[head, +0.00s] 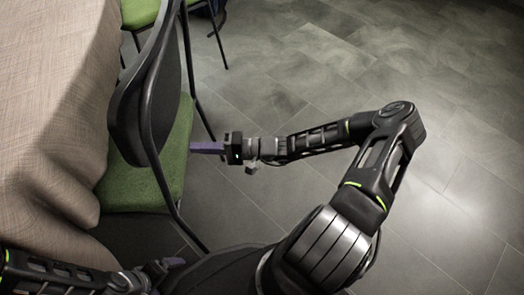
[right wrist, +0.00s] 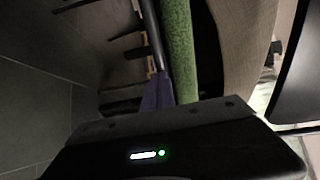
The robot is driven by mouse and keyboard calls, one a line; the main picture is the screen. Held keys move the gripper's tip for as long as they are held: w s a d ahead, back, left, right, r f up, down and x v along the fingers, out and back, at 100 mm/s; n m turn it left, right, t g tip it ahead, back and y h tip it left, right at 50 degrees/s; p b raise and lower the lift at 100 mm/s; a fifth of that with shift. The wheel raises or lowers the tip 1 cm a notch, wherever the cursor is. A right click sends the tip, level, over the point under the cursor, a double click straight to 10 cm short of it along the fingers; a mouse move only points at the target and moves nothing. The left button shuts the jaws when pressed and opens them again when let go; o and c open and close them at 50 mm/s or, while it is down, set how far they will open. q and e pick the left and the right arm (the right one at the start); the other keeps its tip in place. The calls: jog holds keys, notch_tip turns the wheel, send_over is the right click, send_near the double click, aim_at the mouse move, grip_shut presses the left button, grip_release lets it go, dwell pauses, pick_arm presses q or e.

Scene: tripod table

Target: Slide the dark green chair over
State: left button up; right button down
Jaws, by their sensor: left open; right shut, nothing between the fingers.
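The chair (head: 128,187) with a green seat and a dark curved backrest stands beside the cloth-covered table in the head view. Its green seat edge (right wrist: 180,50) and a dark frame bar show in the right wrist view. My right gripper (head: 207,148) has purple fingers, shut and empty, at the right side of the chair, close to its frame and seat edge. The fingers also show in the right wrist view (right wrist: 157,93); I cannot tell whether they touch the chair. My left gripper (head: 172,263) is low in the head view, open, near the chair's lower end.
The table (head: 50,110) with a beige cloth fills the left side, close against the chair. Another green chair (head: 140,12) stands farther back at the top. The grey tiled floor (head: 300,75) to the right is clear.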

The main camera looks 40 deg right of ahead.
jog(key=p+v, duration=0.2)
jog(key=v, duration=0.8)
dwell(0.4)
